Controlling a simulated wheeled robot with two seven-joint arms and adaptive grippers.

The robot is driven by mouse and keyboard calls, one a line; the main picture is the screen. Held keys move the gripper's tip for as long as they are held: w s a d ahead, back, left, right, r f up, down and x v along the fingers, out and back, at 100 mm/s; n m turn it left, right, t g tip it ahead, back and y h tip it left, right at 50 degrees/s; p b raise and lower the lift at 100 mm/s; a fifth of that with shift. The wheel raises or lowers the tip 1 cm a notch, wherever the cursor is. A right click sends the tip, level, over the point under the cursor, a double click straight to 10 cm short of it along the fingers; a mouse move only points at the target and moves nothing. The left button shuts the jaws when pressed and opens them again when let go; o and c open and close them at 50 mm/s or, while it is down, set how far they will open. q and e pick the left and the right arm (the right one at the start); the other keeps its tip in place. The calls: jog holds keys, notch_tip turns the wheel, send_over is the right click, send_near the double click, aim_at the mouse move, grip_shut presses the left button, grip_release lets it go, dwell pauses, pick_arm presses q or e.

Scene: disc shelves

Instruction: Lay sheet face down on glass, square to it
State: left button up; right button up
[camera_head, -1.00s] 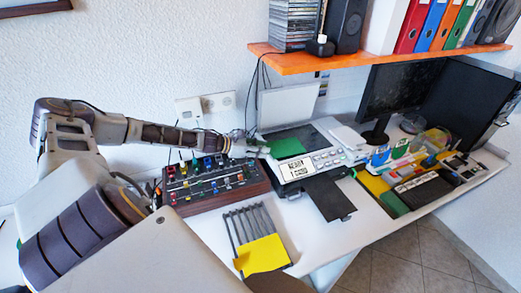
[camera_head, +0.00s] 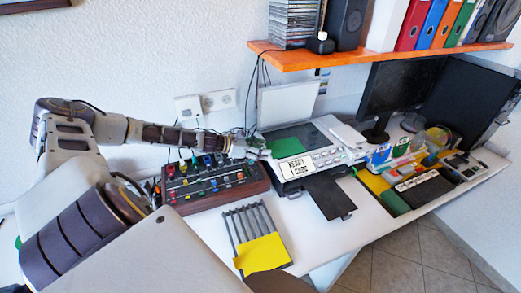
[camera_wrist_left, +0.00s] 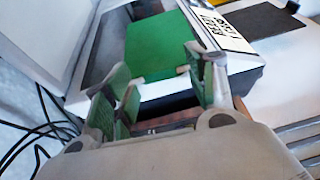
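A green sheet (camera_head: 286,146) lies flat on the dark glass (camera_head: 312,133) of the scanner, at the glass's left part. In the left wrist view the sheet (camera_wrist_left: 158,45) looks roughly in line with the glass (camera_wrist_left: 106,42), with dark glass bare on its left. Whether it lies exactly square I cannot tell. My left gripper (camera_head: 260,146) is beside the sheet's left end. In the left wrist view its green-padded fingers (camera_wrist_left: 160,84) are spread apart, at the sheet's near edge, with nothing visible held between them. My right gripper is not in view.
The scanner's white lid (camera_head: 287,103) stands open behind the glass. A panel with knobs (camera_head: 213,183) is under my left forearm. A slotted rack with a yellow sheet (camera_head: 262,253) stands in front. An orange shelf (camera_head: 385,53) hangs above. A display panel (camera_head: 297,165) reads "READY".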

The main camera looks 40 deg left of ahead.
pick_arm(q)
jog(key=shift+s+a, duration=0.1)
jog(key=shift+s, duration=0.05)
jog(key=v, duration=1.1)
jog(key=shift+s+a+r, duration=0.15)
jog(key=shift+s+r, duration=0.1)
dwell(0.5)
dwell(0.7)
